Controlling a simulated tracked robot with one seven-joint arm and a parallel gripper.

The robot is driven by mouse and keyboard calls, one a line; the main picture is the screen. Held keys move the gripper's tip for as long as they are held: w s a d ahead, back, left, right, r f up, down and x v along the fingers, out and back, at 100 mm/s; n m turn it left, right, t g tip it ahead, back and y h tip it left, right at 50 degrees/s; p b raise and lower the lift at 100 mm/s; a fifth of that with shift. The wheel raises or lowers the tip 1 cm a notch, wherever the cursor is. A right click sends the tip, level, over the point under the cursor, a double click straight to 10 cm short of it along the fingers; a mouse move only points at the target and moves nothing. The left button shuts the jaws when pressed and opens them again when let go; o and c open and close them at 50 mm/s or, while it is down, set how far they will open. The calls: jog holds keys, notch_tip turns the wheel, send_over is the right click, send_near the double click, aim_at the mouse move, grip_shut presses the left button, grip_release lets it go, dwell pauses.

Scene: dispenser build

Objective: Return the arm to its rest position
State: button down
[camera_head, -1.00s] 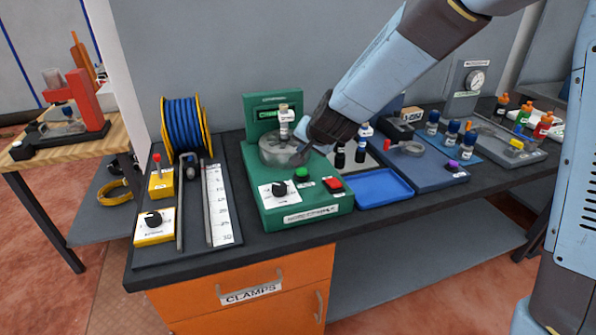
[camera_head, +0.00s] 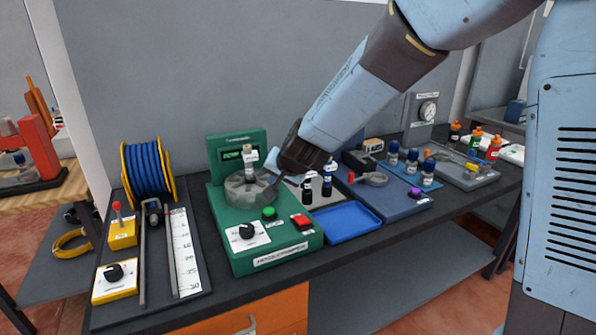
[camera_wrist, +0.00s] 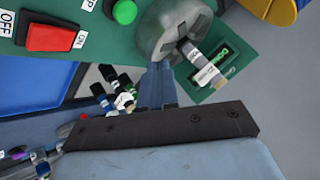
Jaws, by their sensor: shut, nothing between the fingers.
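My gripper (camera_head: 277,170) is at the end of my blue arm, beside the round grey turntable of the green machine (camera_head: 266,245). In the wrist view its fingers (camera_wrist: 158,80) are together with nothing between them. A small labelled bottle (camera_head: 250,170) stands on the turntable, left of my gripper; it also shows in the wrist view (camera_wrist: 205,68). The gap between fingertips and turntable is hard to judge.
Dark bottles (camera_head: 308,188) stand just right of my gripper. A blue tray (camera_head: 345,223) lies in front of them. A blue hose reel (camera_head: 148,174) and yellow control boxes (camera_head: 115,281) are at left. Several blue-capped bottles (camera_head: 411,160) stand further right.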

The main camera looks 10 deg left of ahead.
jog(key=s+d+r+n+h, duration=0.1)
jog(key=s+d+r, duration=0.25)
jog(key=d, duration=0.35)
jog(key=s+d+r, duration=0.2)
jog(key=d+r, duration=0.2)
jog(key=d, duration=0.3)
jog(key=s+d+r+n+h, duration=0.1)
jog(key=s+d+r, duration=0.15)
jog(key=d, duration=0.45)
jog(key=s+d+r+m+g+h, duration=0.1)
jog(key=s+d+r+h, duration=0.1)
jog(key=s+d, duration=1.4)
jog(key=shift+d+g+h, duration=0.3)
jog(key=shift+d+h, duration=0.4)
jog(key=shift+h, duration=0.2)
jog(key=shift+r, duration=0.1)
